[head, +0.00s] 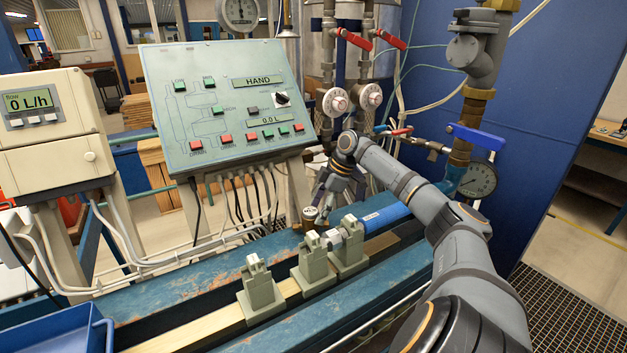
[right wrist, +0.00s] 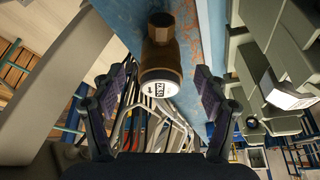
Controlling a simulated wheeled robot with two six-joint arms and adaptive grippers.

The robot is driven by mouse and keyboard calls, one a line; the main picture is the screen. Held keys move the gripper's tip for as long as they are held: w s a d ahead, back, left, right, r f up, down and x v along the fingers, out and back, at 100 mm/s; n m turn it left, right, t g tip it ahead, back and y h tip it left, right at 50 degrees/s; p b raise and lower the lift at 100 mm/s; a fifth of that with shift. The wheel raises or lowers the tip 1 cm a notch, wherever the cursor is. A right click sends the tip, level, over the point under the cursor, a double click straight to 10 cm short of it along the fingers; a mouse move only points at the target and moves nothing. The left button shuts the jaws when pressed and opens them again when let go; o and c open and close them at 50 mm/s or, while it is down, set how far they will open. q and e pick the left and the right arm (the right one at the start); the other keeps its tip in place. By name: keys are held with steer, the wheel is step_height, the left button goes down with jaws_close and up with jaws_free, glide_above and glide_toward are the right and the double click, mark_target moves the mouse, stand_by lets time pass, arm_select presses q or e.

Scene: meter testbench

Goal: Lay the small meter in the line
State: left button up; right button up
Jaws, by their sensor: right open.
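The small meter (head: 311,216) is a brass body with a round face, at the far side of the blue bench, just behind the clamp blocks. In the right wrist view the meter (right wrist: 160,60) shows its brown body and white dial between my fingers, with a gap on both sides. My right gripper (head: 322,198) is open, reaching down at the meter. The line has grey clamp blocks (head: 313,268) on a rail, with a silver fitting (head: 346,232) and a blue pipe (head: 386,218) at the right end. My left gripper is out of view.
A sloped control panel (head: 226,105) with cables below stands behind the bench. A flow display box (head: 40,128) is at left, with a blue tray (head: 62,332) at the front left. Valves with red handles (head: 355,40) and a pressure gauge (head: 478,180) are at the back right.

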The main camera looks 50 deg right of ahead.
steer(key=v, duration=0.7)
steer(key=shift+s+r, duration=0.15)
steer(key=shift+r, duration=0.2)
